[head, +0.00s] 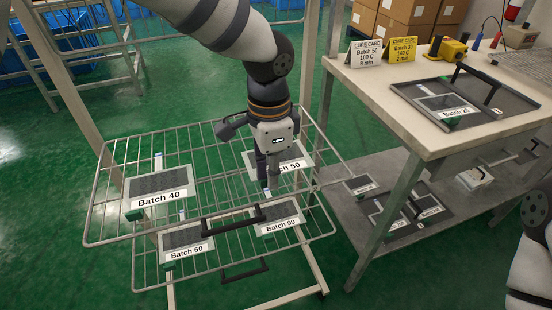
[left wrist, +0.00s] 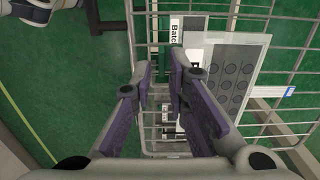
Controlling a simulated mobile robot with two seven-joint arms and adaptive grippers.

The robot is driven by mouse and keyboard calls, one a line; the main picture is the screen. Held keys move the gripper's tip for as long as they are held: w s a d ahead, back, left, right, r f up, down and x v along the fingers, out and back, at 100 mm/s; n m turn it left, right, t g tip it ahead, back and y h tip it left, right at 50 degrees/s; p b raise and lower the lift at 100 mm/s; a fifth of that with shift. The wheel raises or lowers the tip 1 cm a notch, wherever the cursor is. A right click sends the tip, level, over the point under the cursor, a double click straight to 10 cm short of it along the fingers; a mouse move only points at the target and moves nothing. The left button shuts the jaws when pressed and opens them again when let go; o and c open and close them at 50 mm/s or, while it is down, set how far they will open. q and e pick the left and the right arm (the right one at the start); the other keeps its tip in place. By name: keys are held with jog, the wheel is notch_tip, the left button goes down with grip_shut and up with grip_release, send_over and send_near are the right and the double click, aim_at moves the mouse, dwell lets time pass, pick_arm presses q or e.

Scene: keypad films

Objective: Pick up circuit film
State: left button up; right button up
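Several circuit films show as dark panels with white labels. The Batch 50 film (head: 296,158) lies on the wire rack's top level, partly hidden behind my left gripper (head: 266,180). The Batch 40 film (head: 160,187) lies at the left of that level. The Batch 60 film (head: 187,240) and Batch 90 film (head: 280,218) lie on the level below. In the left wrist view my left gripper (left wrist: 160,72) has its fingers apart, with rack wires visible between them. A film (left wrist: 225,75) lies beyond the right finger, its label partly covered. My right gripper is out of view.
The wire rack (head: 93,215) has a dark front handle (head: 232,217). The table (head: 380,100) at right holds the Batch 25 tray (head: 500,117), cure cards (head: 368,53) and a yellow device (head: 452,50). Its lower shelf holds more films.

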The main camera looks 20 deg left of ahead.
pick_arm(q)
jog(key=shift+f, duration=0.5)
grip_shut()
jog(key=shift+r, duration=0.15)
